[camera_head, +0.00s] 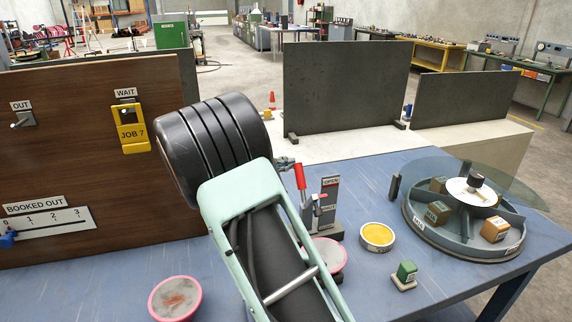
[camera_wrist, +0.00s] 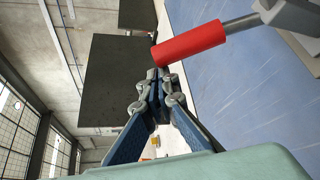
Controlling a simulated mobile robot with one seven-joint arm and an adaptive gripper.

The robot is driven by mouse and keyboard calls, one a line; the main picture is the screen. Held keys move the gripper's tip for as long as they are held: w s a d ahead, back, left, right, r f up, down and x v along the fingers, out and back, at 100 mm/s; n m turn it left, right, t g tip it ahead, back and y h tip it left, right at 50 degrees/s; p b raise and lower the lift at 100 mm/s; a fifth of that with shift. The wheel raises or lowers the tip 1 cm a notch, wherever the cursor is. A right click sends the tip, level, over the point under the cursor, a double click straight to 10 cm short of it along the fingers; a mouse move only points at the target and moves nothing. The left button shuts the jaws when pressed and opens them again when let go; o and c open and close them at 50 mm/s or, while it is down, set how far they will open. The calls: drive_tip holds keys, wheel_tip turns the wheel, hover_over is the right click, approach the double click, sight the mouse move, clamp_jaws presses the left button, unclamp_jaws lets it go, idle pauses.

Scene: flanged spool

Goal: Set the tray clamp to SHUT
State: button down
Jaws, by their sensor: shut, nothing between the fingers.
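The tray clamp (camera_head: 322,215) stands on the blue table, right of my arm. Its red handle (camera_head: 300,176) points up, tilted slightly left, beside the upper OPEN label (camera_head: 331,181). A lower label on the same post is partly covered and hard to read. In the wrist view the red handle (camera_wrist: 190,45) crosses the top, with a grey metal rod at its right end. My gripper (camera_head: 286,163) is shut and empty, just left of the handle's upper end. In the wrist view its fingertips (camera_wrist: 158,76) lie close to the handle's free end; I cannot tell whether they touch.
A yellow-topped round tin (camera_head: 377,236), a green block (camera_head: 406,272) and a divided round tray (camera_head: 455,239) under clear glass stand to the right. Pink-rimmed bowls (camera_head: 175,299) sit near my arm. A wooden board (camera_head: 80,150) stands left; dark panels (camera_head: 345,85) stand behind.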

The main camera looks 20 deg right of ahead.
sight(298, 161)
drive_tip(key=shift+s+b, duration=0.1)
drive_tip(key=shift+b, duration=0.55)
drive_tip(key=s+m+b, duration=0.1)
drive_tip(key=b, duration=0.2)
drive_tip(key=s+r+m+t+h+b, duration=0.1)
drive_tip(key=b, duration=0.3)
drive_tip(key=s+m+b, duration=0.1)
drive_tip(key=b, duration=0.2)
drive_tip(key=shift+s+r+t, duration=0.25)
drive_tip(key=shift+r+t, duration=0.05)
drive_tip(key=s+r+m+h+b, duration=0.1)
drive_tip(key=s+m+b, duration=0.3)
drive_tip(key=s+b, duration=0.4)
drive_tip(key=h+b, duration=0.1)
drive_tip(key=b, duration=0.5)
drive_tip(key=shift+s+r+t+h, duration=0.15)
drive_tip(key=shift+r+t+h, duration=0.15)
drive_tip(key=shift+r+t, duration=0.1)
drive_tip(key=shift+d+f, duration=0.1)
